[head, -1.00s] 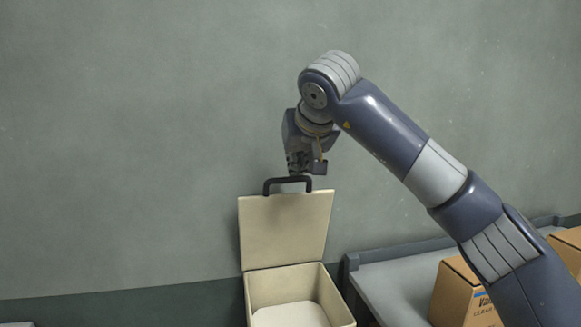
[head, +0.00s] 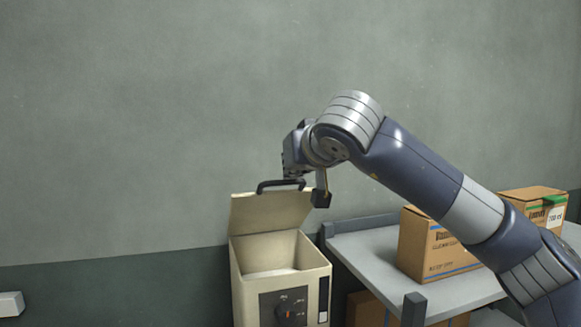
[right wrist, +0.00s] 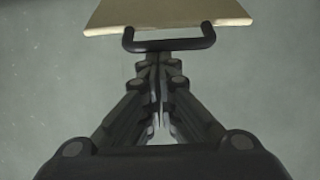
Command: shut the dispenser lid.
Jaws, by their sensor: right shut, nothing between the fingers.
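The cream dispenser (head: 248,293) stands against the wall, with a dark dial panel on its front. A black handle (head: 280,185) sits on the lid's upper edge. My right gripper (head: 291,171) is shut and empty, at the handle behind the lid's upper edge. In the right wrist view the closed fingers (right wrist: 158,66) reach to just below the handle (right wrist: 168,44); whether they touch it I cannot tell. My left gripper is out of view.
A grey shelf table (head: 365,248) stands right of the dispenser, with cardboard boxes (head: 430,246) on it and another box below. A small white object (head: 11,304) is at the lower left. The wall behind is bare.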

